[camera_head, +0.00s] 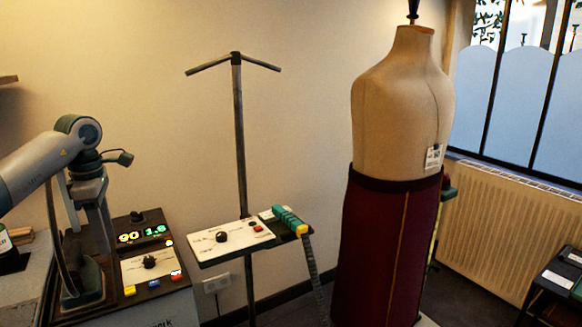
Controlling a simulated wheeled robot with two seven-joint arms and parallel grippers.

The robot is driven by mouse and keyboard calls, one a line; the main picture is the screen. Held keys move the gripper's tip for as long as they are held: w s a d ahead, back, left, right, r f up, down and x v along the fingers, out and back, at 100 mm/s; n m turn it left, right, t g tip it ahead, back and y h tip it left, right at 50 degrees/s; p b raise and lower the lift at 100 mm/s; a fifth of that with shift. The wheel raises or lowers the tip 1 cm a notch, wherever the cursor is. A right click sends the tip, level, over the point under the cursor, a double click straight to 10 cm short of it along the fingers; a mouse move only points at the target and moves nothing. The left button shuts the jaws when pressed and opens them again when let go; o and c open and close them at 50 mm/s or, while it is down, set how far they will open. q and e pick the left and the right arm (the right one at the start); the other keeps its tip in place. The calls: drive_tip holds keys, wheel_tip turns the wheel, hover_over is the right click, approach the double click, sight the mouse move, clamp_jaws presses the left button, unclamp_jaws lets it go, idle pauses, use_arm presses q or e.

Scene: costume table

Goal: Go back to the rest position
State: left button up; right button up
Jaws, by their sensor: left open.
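My left arm comes in from the left edge and bends down at a teal wrist joint. My left gripper (90,235) points down over the left side of a control box (128,250), beside its lit display. It is open, and I see nothing held between its fingers. The dark parts around the fingertips make it hard to tell whether they touch the box. My right gripper is not in view.
A dress form (402,105) in a dark red skirt (372,250) stands right of centre. A thin stand (239,130) carries a white panel (222,242) with a teal-and-yellow device (289,220). A radiator (510,230) is at right; a dark small table (553,287) is lower right.

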use_arm(q)
drive_tip(key=d+f+n+t+h, duration=0.2)
drive_tip(key=d+f+n+h, duration=0.35)
drive_tip(key=d+f, duration=0.5)
drive_tip(key=w+d+f+n+t+h, duration=0.15)
drive_tip(key=d+f+n+h, duration=0.45)
drive_tip(key=d, duration=0.8)
drive_tip(key=d+f+n+t+h, duration=0.3)
drive_tip(key=d+f+n+h, duration=0.15)
drive_tip(key=d+f, duration=0.6)
drive_tip(key=s+a+f+n+t+y, duration=0.2)
drive_tip(key=s+f+n+y, duration=0.1)
drive_tip(key=f+n, duration=0.5)
drive_tip(key=s+a+f+n+t+y, duration=0.35)
drive_tip(key=f+n, duration=0.25)
drive_tip(key=f, duration=0.3)
drive_tip(key=s+a+f+n+t+y, duration=0.2)
drive_tip(key=s+f+n+y, duration=0.2)
drive_tip(key=f+n, duration=0.4)
drive_tip(key=s+a+f+n+g+y, duration=0.1)
drive_tip(key=s+f+n+g, duration=0.3)
drive_tip(key=s+f, duration=0.7)
drive_tip(key=s+a+f+n+g+y, duration=0.2)
drive_tip(key=s+f, duration=1)
drive_tip(key=s, duration=0.8)
drive_tip(key=n+g+y, duration=0.1)
drive_tip(key=n+g, duration=0.1)
drive_tip(key=n, duration=0.1)
drive_tip(key=shift+s+a, duration=0.15)
drive_tip(key=shift+a, duration=0.1)
